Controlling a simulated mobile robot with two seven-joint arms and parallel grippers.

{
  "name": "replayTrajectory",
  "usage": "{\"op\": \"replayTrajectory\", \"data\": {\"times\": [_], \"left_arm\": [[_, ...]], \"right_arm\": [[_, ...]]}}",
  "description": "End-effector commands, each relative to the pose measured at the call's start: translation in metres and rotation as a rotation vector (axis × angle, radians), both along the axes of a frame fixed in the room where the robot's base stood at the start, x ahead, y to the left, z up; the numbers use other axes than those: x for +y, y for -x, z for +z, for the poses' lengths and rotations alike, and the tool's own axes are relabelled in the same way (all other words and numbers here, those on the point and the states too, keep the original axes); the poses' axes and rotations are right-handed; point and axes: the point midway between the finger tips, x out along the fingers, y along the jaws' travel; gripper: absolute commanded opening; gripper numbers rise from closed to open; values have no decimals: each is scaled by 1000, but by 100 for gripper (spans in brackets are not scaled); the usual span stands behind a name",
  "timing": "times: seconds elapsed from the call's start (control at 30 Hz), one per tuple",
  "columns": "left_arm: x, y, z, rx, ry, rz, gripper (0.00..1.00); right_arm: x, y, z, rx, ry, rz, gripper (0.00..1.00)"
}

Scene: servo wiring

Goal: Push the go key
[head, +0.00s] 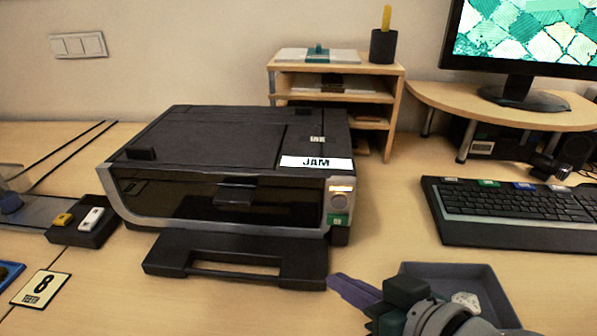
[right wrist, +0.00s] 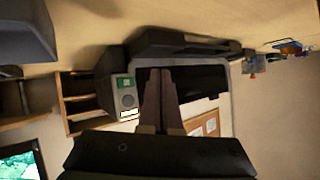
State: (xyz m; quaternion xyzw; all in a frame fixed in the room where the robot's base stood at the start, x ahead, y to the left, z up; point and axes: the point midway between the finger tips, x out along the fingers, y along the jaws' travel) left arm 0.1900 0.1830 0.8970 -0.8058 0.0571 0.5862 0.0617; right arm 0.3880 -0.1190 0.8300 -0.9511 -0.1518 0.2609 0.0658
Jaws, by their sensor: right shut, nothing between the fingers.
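The black and grey printer (head: 220,150) stands on the desk with a "JAM" strip (head: 316,162) on its top. Its small control panel at the front right has a lit amber display, a round grey button (head: 339,202) and a green key (head: 338,219) below it, whose lettering is too small to read. The green key also shows in the right wrist view (right wrist: 126,83). My right gripper (head: 333,283) is shut and empty, in front of and below the panel, apart from it. Its purple fingers also show in the right wrist view (right wrist: 160,72). My left gripper is out of view.
A black flap (head: 170,256) with a handle opening juts from the printer's front. A dark tray (head: 480,272) holding a pale lump lies by my right arm. The keyboard (head: 510,205) is at right, a wooden shelf (head: 396,110) behind. Desk between printer and keyboard is clear.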

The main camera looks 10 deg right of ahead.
Motion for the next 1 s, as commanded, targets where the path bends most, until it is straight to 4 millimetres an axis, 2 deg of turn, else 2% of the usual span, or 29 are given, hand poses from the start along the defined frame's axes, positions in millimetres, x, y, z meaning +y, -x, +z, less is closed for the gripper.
{"op": "replayTrajectory", "data": {"times": [0.37,0.8,1.0], "left_arm": [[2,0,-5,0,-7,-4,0],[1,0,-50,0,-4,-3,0],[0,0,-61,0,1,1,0]], "right_arm": [[-2,-5,-2,-3,2,1,0],[-18,-60,-5,-6,4,1,0],[-22,-79,-2,-4,4,2,0]]}}
